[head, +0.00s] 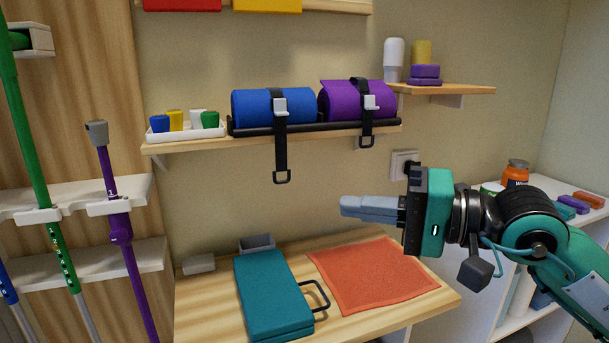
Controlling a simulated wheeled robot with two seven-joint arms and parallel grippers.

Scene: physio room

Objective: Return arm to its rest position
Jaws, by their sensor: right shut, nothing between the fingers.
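My right gripper (372,209) comes in from the right in the head view. Its grey fingers are shut with nothing between them and point left. It hangs in the air in front of the wall, above the orange-red cloth (375,277) on the wooden table (212,303). My right arm bends down to the lower right corner of the view. My left gripper does not show.
A teal case (272,297) with a black handle lies on the table. A shelf (215,143) holds a blue roll (255,108) and a purple roll (342,99) with hanging straps. A white shelf unit (548,186) stands at right, behind my arm. Poles (120,232) stand at left.

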